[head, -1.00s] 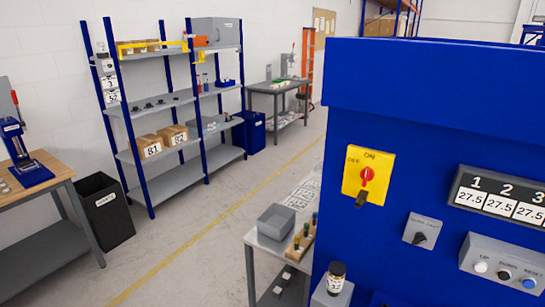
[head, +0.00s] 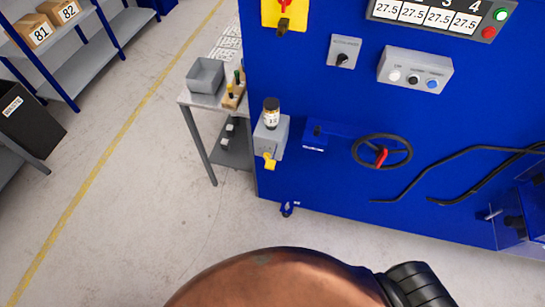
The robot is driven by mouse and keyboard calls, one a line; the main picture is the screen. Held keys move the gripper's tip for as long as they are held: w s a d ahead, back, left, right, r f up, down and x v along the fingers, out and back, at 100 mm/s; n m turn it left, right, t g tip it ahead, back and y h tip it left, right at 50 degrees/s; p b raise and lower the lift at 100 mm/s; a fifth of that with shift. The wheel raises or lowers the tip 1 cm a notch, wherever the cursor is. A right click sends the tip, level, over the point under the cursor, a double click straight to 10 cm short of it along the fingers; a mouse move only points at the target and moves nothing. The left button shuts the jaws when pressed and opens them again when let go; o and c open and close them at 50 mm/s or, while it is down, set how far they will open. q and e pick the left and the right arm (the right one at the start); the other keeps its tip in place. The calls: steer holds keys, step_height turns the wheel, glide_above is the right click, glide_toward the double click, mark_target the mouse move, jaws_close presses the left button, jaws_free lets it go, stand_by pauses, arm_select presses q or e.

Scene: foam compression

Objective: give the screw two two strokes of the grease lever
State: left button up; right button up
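A blue machine (head: 335,185) fills the right of the head view. On its left edge sits a small grey box (head: 268,138) with a dark-capped, labelled bottle (head: 271,113) on top and a yellow piece (head: 269,161) below. Two long black bent levers (head: 470,150) run along the machine's lower right front. I cannot tell from labels which part is the grease lever, and no screw is clearly seen. Neither of my grippers shows.
A black handwheel (head: 382,152) with a red handle is on the front. A button box (head: 414,69) and a switch plate (head: 344,52) sit above. A small table (head: 196,99) with a grey bin (head: 206,76) stands left of the machine. The floor (head: 150,215) in front is clear.

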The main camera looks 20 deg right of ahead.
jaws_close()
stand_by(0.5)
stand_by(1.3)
